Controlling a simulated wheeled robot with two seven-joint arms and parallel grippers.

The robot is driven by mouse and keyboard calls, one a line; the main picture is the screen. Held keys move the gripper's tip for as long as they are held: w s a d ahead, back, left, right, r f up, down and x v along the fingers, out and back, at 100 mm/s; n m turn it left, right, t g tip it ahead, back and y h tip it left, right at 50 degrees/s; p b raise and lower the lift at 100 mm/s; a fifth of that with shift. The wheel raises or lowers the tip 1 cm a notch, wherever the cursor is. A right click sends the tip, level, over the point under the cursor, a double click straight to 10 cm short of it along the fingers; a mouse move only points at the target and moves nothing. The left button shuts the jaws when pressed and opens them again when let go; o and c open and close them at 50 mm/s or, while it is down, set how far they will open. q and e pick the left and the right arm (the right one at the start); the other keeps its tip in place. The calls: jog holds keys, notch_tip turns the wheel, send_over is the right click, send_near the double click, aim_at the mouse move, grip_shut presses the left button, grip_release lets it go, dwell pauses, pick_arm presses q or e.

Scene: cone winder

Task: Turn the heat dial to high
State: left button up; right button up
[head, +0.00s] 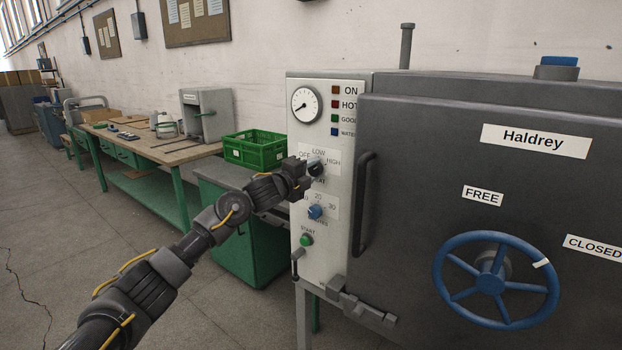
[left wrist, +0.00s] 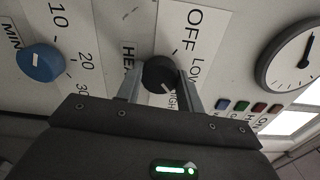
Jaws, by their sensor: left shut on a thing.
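The heat dial (head: 316,168) is a dark round knob on the white control panel (head: 298,125), with OFF, LOW and HIGH printed around it. My left gripper (head: 308,171) reaches it from the left and partly hides it. In the left wrist view the two fingers (left wrist: 160,86) stand on either side of the heat dial (left wrist: 158,73), shut on it. The white mark on the dial points to the lower right in that view, roughly toward HIGH, whose label is partly hidden by a finger. My right gripper is in neither view.
A blue minutes dial (head: 315,212) and a green START button (head: 306,239) sit below. A pressure gauge (head: 306,104) and labelled lamps are above. The grey door's handle (head: 363,203) stands out close on the right. A green crate (head: 254,149) stands behind my left arm.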

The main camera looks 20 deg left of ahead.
pick_arm(q)
jog(key=shift+f+m+b, duration=0.1)
jog(key=shift+m+b, duration=0.25)
jog(key=shift+m, duration=0.55)
jog(key=shift+m+b, duration=0.35)
jog(key=shift+m, duration=0.05)
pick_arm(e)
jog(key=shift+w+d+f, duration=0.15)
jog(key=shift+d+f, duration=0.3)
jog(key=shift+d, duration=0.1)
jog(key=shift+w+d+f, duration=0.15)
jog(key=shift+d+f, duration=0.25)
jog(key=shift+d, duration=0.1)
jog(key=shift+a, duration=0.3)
pick_arm(q)
jog(key=o, duration=1)
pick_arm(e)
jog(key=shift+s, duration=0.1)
